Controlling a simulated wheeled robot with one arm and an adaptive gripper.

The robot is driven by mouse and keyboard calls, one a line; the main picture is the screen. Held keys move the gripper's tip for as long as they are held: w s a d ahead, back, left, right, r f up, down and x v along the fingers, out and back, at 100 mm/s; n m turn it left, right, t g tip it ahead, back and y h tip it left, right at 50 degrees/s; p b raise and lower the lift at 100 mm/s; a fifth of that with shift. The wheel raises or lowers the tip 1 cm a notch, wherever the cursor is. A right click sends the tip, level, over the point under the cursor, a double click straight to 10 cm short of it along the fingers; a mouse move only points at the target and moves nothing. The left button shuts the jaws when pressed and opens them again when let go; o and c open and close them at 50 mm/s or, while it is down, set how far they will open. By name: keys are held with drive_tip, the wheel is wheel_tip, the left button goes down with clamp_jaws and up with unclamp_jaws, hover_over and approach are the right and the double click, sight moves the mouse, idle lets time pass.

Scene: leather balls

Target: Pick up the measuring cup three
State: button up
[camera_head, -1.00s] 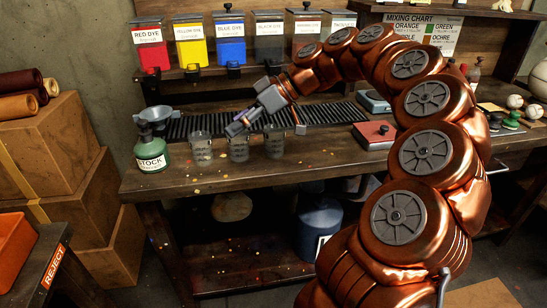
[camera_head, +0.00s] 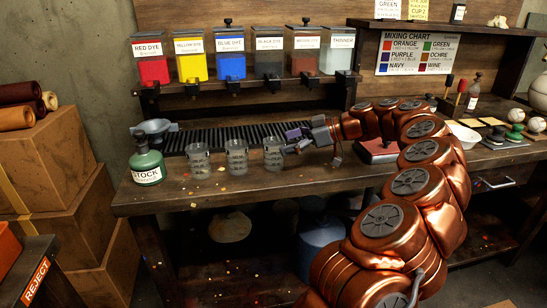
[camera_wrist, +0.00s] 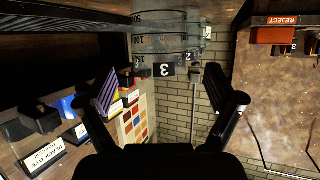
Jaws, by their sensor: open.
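Three clear measuring cups stand in a row on the workbench: a left cup (camera_head: 198,160), a middle cup (camera_head: 237,157) and a right cup (camera_head: 273,154). My gripper (camera_head: 297,138) is low, just right of the right cup, pointing left along the row. In the wrist view, which is upside down, a clear cup (camera_wrist: 160,42) with graduation marks and a black tag reading 3 (camera_wrist: 164,70) lies ahead, between the spread fingers (camera_wrist: 165,88). The fingers are open and empty. Whether they overlap the cup's sides is unclear.
A red pad (camera_head: 377,151) lies right, partly behind my arm.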

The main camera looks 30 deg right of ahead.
sight(274, 147)
drive_tip(key=x, duration=0.4)
drive_tip(key=shift+w+a+f, duration=0.15)
drive_tip(key=shift+a+f, duration=0.05)
drive_tip(key=shift+f, duration=0.2)
drive_tip(key=c, duration=1.2)
drive_tip(key=shift+r, duration=0.15)
